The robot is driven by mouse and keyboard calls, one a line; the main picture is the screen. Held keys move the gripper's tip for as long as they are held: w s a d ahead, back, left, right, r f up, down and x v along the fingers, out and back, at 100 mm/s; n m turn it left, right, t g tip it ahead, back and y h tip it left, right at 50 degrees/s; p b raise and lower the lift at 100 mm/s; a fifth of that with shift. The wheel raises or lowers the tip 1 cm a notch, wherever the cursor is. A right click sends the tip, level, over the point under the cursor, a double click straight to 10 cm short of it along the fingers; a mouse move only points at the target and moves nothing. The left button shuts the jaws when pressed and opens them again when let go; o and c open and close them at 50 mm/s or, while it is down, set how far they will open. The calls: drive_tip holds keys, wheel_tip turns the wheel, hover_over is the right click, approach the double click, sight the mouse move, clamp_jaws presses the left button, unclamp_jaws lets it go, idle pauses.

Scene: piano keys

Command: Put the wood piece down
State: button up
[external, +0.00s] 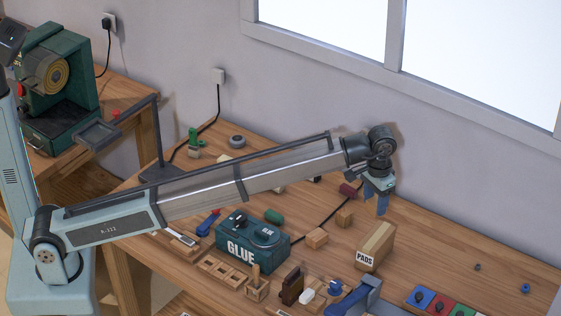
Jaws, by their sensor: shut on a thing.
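My gripper (381,207) points down over the back right part of the workbench (450,245), near the wall. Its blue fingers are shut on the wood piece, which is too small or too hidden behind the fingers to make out. The fingers are above and behind the PADS box (375,246).
A green GLUE box (252,240) stands mid-bench, with a slotted wooden tray (222,270) in front. A blue tool (353,298) and coloured blocks (440,301) are at the front right. Bare bench lies right of the PADS box.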

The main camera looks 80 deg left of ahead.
drive_tip(key=shift+w+r+n, duration=0.2)
drive_tip(key=shift+w+n, duration=0.4)
drive_tip(key=shift+w, duration=0.3)
drive_tip(key=n, duration=0.3)
drive_tip(key=shift+s, duration=0.1)
approach(376, 236)
drive_tip(key=shift+d+f, duration=0.1)
drive_tip(key=shift+f, duration=2.6)
drive_tip(key=shift+f, duration=0.15)
drive_tip(key=o, duration=1)
wheel_tip(376, 236, up, 12)
drive_tip(key=shift+r, duration=0.2)
